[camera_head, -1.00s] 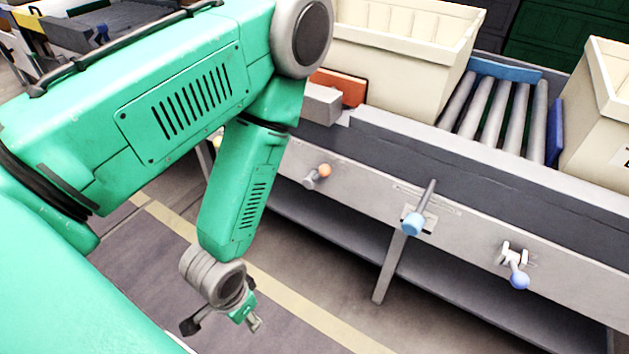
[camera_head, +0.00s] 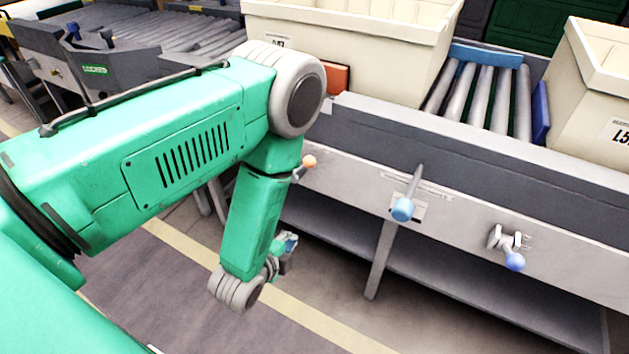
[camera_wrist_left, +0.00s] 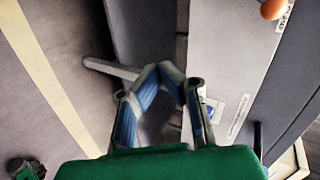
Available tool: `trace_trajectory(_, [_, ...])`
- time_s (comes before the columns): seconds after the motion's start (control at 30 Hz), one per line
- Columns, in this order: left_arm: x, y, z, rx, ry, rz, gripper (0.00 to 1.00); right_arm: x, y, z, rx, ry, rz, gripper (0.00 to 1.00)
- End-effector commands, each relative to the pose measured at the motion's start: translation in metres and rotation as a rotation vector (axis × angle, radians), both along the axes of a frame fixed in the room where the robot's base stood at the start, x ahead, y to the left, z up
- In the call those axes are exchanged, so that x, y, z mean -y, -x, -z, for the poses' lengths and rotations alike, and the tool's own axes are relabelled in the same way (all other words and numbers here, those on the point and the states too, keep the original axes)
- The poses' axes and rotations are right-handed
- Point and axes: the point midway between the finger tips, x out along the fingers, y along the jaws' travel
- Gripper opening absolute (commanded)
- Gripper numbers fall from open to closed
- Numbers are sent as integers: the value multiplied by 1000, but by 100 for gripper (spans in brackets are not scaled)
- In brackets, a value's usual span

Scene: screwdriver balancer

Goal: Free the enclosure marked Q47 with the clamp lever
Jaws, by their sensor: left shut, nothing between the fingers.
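A cream bin (camera_head: 350,52) stands on the bench at the top; its label (camera_head: 277,41) is partly hidden and looks like it ends in 47. Along the bench front are a lever with an orange ball knob (camera_head: 309,161), a lever with a light-blue handle (camera_head: 404,208) and one with a violet-blue ball (camera_head: 514,261). My left gripper (camera_head: 290,241) is low in front of the bench, below the orange knob, partly behind my forearm. In the left wrist view its fingers (camera_wrist_left: 165,67) are shut and empty; the orange knob (camera_wrist_left: 272,9) shows at top right, beside small unreadable print.
A second cream bin (camera_head: 590,100), labelled L5 and cut off, stands at right beyond metal rollers (camera_head: 481,95). An orange-red block (camera_head: 338,77) sits by the left bin. The bench front (camera_head: 450,210) and a support leg (camera_head: 380,260) border free floor.

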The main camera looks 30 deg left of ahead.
Motion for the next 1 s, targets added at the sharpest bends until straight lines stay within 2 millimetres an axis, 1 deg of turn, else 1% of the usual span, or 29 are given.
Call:
trace_trajectory(0.03, [1, -11, 0, 76, -97, 52, 0, 0, 0, 7, 0, 0, 0, 40])
trace_trajectory(0.1, [4, -25, -8, 178, -243, 113, 0, 0, 0, 11, 0, 0, 0, 40])
trace_trajectory(0.2, [7, -38, -19, 302, -435, 168, 0, 0, 0, 16, 0, 0, 0, 40])
trace_trajectory(0.3, [9, -45, -28, 393, -591, 196, 0, 0, 0, 20, 0, 0, 0, 40])
trace_trajectory(0.4, [11, -49, -36, 453, -699, 204, 0, 0, 0, 22, 0, 0, 0, 40])
trace_trajectory(0.57, [12, -51, -41, 491, -776, 208, 0, 0, 0, 23, 0, 0, 0, 40])
trace_trajectory(0.87, [12, -51, -42, 492, -779, 208, 0, 0, 0, 23, 0, 0, 0, 40])
trace_trajectory(1.0, [12, -59, -42, 494, -778, 206, 0, 0, 0, 25, 0, 0, 0, 40])
